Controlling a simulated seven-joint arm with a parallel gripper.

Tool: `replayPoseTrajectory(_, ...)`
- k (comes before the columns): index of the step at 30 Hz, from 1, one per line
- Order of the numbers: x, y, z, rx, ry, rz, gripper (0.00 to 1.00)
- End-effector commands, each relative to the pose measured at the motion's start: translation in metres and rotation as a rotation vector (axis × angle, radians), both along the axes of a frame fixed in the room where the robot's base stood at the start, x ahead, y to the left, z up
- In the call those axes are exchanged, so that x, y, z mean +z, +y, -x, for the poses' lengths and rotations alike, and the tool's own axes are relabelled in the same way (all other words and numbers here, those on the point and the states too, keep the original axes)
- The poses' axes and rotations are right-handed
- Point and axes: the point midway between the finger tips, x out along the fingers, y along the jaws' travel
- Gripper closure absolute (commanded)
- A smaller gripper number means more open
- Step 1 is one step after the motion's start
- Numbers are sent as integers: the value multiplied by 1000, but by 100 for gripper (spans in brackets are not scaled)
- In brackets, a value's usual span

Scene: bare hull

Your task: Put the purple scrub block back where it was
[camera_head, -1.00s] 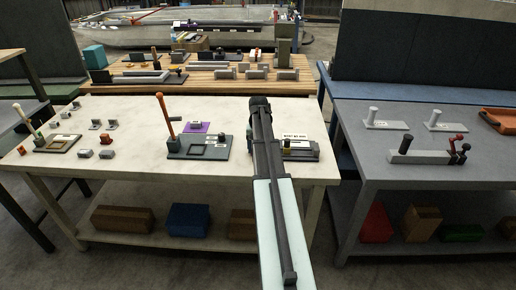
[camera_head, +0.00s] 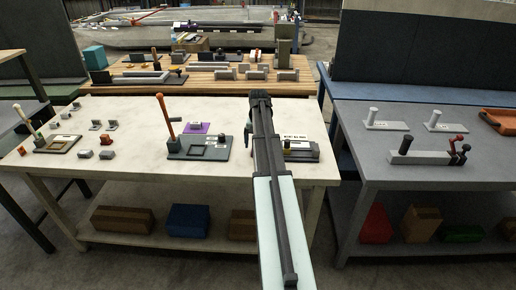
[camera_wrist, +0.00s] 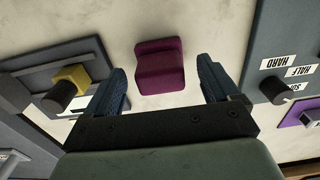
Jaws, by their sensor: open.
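The purple scrub block (camera_wrist: 160,68) lies on the pale tabletop in the wrist view, with a stepped shape. My gripper (camera_wrist: 161,82) is open, with one blue ribbed finger on each side of the block. Bare tabletop shows between the block and each finger, so neither appears to touch it. In the head view my arm covers the block, and most of my gripper (camera_head: 248,134) is hidden too.
A grey board (camera_wrist: 270,30) with HARD and HALF labels lies to the right in the wrist view, near a purple mat (camera_wrist: 291,121). A board with a yellow block (camera_wrist: 70,78) and black knob lies left. In the head view, an orange handle (camera_head: 165,115) stands upright.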

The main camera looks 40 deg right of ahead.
Motion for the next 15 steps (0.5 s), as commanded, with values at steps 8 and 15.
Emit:
replayPoseTrajectory(8, 52, -1, -1, 0, -1, 1, 11)
replayPoseTrajectory(15, 80, -1, 0, 0, 0, 0, 11)
